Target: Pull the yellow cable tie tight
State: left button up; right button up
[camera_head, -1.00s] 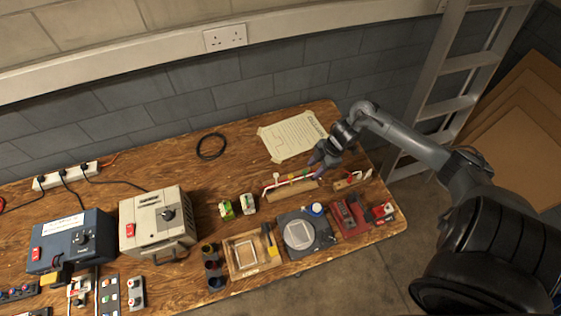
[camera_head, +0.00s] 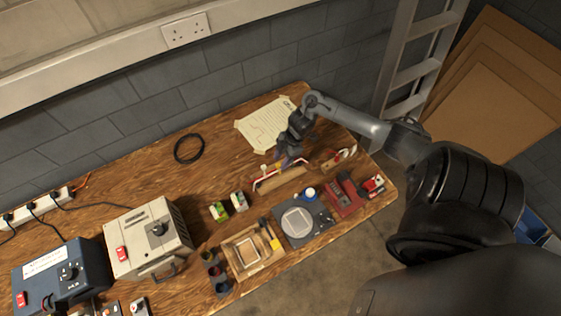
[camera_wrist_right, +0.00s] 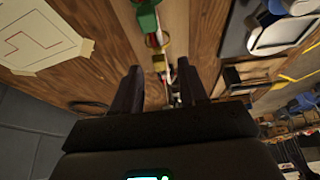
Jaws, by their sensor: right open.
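A red and white cable run (camera_head: 268,180) lies along a wooden block (camera_head: 283,184) near the right end of the bench. My right gripper (camera_head: 283,161) is low over this run, pointing down at it. In the right wrist view the right gripper (camera_wrist_right: 159,75) has its two dark fingers apart, with nothing clearly held. A small yellow piece (camera_wrist_right: 158,62), which looks like the cable tie, shows between and just beyond the fingertips. A green part (camera_wrist_right: 146,18) sits further along the run. I cannot tell how tight the tie is. My left gripper is not in view.
A paper sheet (camera_head: 262,125) lies behind the run. A dark plate with a round dish (camera_head: 298,221), a red device (camera_head: 344,195) and a wooden tray (camera_head: 232,262) stand in front. A black cable coil (camera_head: 189,148) lies left, with bare bench around it.

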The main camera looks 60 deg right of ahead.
jog(key=shift+x, duration=0.75)
grip_shut()
